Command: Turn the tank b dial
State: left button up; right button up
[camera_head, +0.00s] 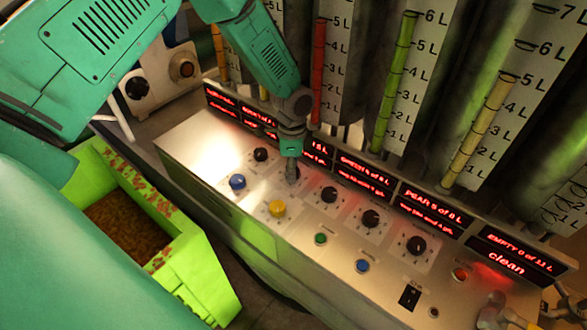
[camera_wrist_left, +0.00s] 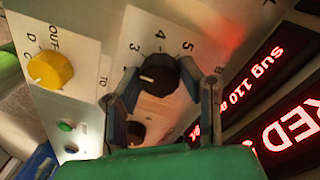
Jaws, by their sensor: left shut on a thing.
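The panel (camera_head: 225,205) carries a row of black dials. My left gripper (camera_head: 291,172) reaches down onto the second dial from the left and mostly hides it in the head view. In the left wrist view this black dial (camera_wrist_left: 158,76) has a pale pointer line and a scale showing 3, 4 and 5, with what looks like a B beside it. The fingers of my left gripper (camera_wrist_left: 162,100) stand on either side of the dial and are shut on it. My right gripper is not in view.
A yellow knob (camera_head: 277,208) and a blue knob (camera_head: 237,182) sit close by. Other black dials (camera_head: 329,194) stand to the right. Red-lit displays (camera_head: 365,181) run behind, below upright tanks with level tubes (camera_head: 395,82). A green bin (camera_head: 197,278) stands at left.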

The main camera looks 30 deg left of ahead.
pick_arm(q)
jog(key=shift+s+a+f, duration=0.1)
jog(key=o, duration=1.1)
jog(key=shift+c, duration=0.2)
jog(key=shift+o, duration=0.4)
jog(key=shift+a, duration=0.1)
jog(key=shift+r, duration=0.2)
notch_tip(320, 180, up, 12)
jog(key=shift+w+a+f, duration=0.2)
jog(key=shift+w+f, duration=0.05)
jog(key=shift+w, duration=0.2)
